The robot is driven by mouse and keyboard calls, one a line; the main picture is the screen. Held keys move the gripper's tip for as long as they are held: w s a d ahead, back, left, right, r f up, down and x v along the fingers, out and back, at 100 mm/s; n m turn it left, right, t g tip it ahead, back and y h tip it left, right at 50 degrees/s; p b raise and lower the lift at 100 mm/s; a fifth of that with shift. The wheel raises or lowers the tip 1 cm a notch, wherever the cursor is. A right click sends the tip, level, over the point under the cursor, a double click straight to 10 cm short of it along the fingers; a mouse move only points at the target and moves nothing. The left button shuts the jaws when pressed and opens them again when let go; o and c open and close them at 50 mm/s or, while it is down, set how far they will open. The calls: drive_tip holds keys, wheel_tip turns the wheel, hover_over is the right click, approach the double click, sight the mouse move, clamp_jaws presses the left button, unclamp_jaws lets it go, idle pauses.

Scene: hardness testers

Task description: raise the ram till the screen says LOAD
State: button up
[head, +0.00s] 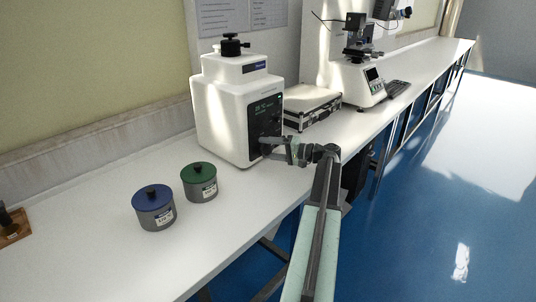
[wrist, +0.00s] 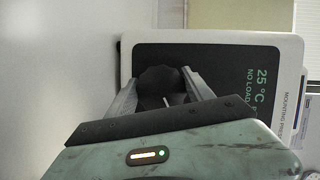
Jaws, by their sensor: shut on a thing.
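The white press (head: 222,112) stands on the bench against the wall, with a dark front panel facing right. Its small screen (head: 265,105) glows green; in the wrist view the screen (wrist: 256,90) appears turned on its side and reads "25 °C" and "NO LOAD". A dark round knob (wrist: 160,78) sits on the panel beside the screen. My gripper (head: 271,146) is at the lower part of the panel, shut on this knob, with one finger on each side. The fingers partly hide the knob, and the ram itself is not visible.
A blue-lidded pot (head: 153,207) and a green-lidded pot (head: 199,182) stand on the bench left of my arm. A silver-edged case (head: 312,107) lies behind the press. A microscope-like tester (head: 362,75) stands farther along. The blue floor (head: 430,215) at right is clear.

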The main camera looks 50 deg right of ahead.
drive_tip(key=m+t+b, duration=0.1)
drive_tip(key=m+b, duration=0.3)
drive_tip(key=m, duration=0.1)
drive_tip(key=shift+f+t+y, duration=0.15)
drive_tip(key=shift+t+y, duration=0.15)
drive_tip(key=shift+t, duration=0.1)
drive_tip(key=shift+r+m+t+b, duration=0.15)
drive_tip(key=shift+m+t+b, duration=0.35)
drive_tip(key=shift+m, duration=0.6)
drive_tip(key=shift+r+m+t+b, duration=0.15)
drive_tip(key=shift+m+t+b, duration=0.35)
drive_tip(key=shift+m, duration=0.6)
drive_tip(key=o, duration=1.4)
drive_tip(key=shift+c, duration=0.2)
